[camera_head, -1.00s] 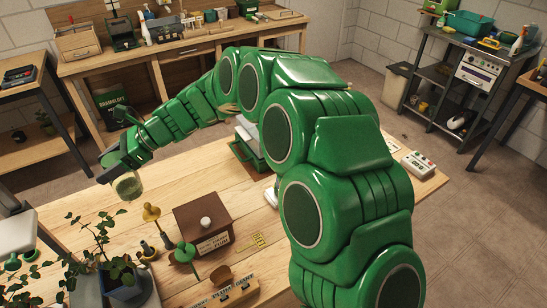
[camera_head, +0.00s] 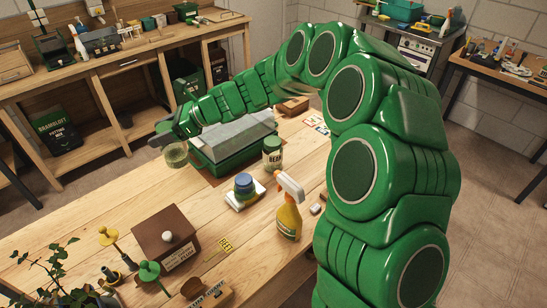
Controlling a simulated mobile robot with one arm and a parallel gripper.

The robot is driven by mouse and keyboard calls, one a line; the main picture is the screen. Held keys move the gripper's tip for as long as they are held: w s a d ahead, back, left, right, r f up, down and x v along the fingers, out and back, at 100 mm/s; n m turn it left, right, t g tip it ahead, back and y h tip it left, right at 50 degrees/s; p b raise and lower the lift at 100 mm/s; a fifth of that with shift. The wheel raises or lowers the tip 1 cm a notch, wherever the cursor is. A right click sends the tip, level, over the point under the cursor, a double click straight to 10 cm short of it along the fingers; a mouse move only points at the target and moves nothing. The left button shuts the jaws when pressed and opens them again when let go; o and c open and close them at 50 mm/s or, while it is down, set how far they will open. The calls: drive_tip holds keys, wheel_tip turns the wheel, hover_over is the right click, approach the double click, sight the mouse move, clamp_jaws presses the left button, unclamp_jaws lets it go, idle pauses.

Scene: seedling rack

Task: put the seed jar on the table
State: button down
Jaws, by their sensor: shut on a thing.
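The seed jar (camera_head: 176,156), a small clear glass jar with greenish contents, hangs upright below my gripper (camera_head: 167,140) at the far left end of my arm. My gripper is shut on it; the fingers are small and partly hidden at this distance. The jar shows over the far left edge of the wooden table (camera_head: 130,205), left of the green seedling box. I cannot tell how high it is above the wood.
Bare wood lies left of centre.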

drive_tip(key=w+d+m+t, duration=0.3)
drive_tip(key=w+d, duration=0.4)
drive_tip(key=d, duration=0.6)
drive_tip(key=w+d+m+t+h, duration=0.15)
drive_tip(key=d+m+t, duration=0.25)
drive_tip(key=d, duration=1.3)
drive_tip(key=d+m+t+h, duration=0.2)
drive_tip(key=d+m+t, duration=0.2)
drive_tip(key=d, duration=1.3)
drive_tip(key=w+f, duration=1.4)
drive_tip(key=f, duration=0.3)
drive_tip(key=shift+w+a+f, duration=0.25)
drive_tip(key=shift+a+f, duration=0.1)
drive_tip(key=shift+f, duration=0.15)
drive_tip(key=shift+c, duration=0.9)
unclamp_jaws()
